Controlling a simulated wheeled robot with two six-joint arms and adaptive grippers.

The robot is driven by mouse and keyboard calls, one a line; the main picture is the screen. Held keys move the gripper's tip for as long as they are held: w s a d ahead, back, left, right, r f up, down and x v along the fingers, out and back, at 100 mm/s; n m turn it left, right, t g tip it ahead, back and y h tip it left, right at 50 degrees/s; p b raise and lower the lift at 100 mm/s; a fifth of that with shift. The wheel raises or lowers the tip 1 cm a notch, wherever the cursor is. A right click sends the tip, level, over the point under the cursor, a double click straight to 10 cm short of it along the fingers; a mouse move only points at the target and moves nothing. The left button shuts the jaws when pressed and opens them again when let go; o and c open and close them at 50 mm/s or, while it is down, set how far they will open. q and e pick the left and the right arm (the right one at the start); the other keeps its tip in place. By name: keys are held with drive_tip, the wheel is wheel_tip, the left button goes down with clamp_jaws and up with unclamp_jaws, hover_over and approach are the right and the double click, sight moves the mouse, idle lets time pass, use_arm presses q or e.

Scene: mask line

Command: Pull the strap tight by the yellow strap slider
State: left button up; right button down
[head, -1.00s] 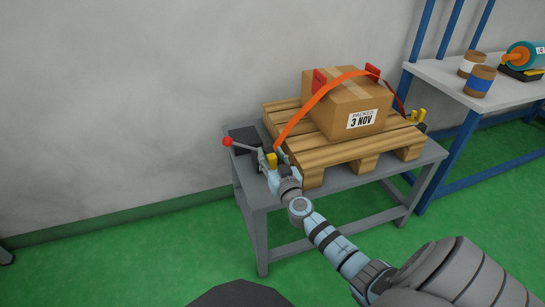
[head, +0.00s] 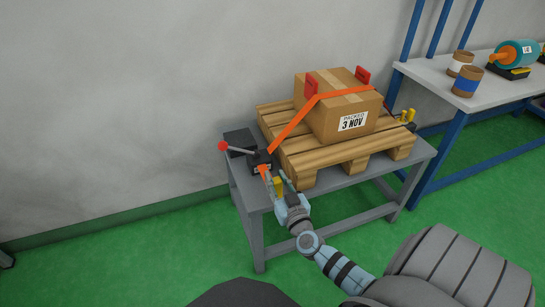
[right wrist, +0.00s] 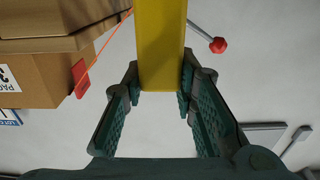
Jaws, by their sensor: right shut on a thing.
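The orange strap (head: 291,124) runs in straight lines from a dark buckle with a red-knobbed lever (head: 222,146), up over the cardboard box (head: 330,119). It lies close along the box top. The yellow strap slider (head: 277,185) is below the buckle, at the table's near edge. My right gripper (head: 284,184) is shut on it. In the right wrist view the slider (right wrist: 161,45) stands between the fingertips, and the strap (right wrist: 104,46) shows as a thin line beside the box. My left gripper is not in view.
The box sits on a wooden pallet (head: 310,161) on a grey table (head: 350,183). Red corner pieces (head: 311,89) are on its top edges. A white bench (head: 470,98) with jars (head: 467,81) and a teal motor (head: 513,54) stands right. Green floor is open at left.

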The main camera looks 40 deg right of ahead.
drive_tip(key=shift+s+f, duration=0.1)
drive_tip(key=shift+f, duration=0.1)
drive_tip(key=c, duration=1.6)
unclamp_jaws()
drive_tip(key=o, duration=0.3)
drive_tip(key=shift+r, duration=0.15)
drive_tip(key=v, duration=1.2)
drive_tip(key=shift+a, duration=0.1)
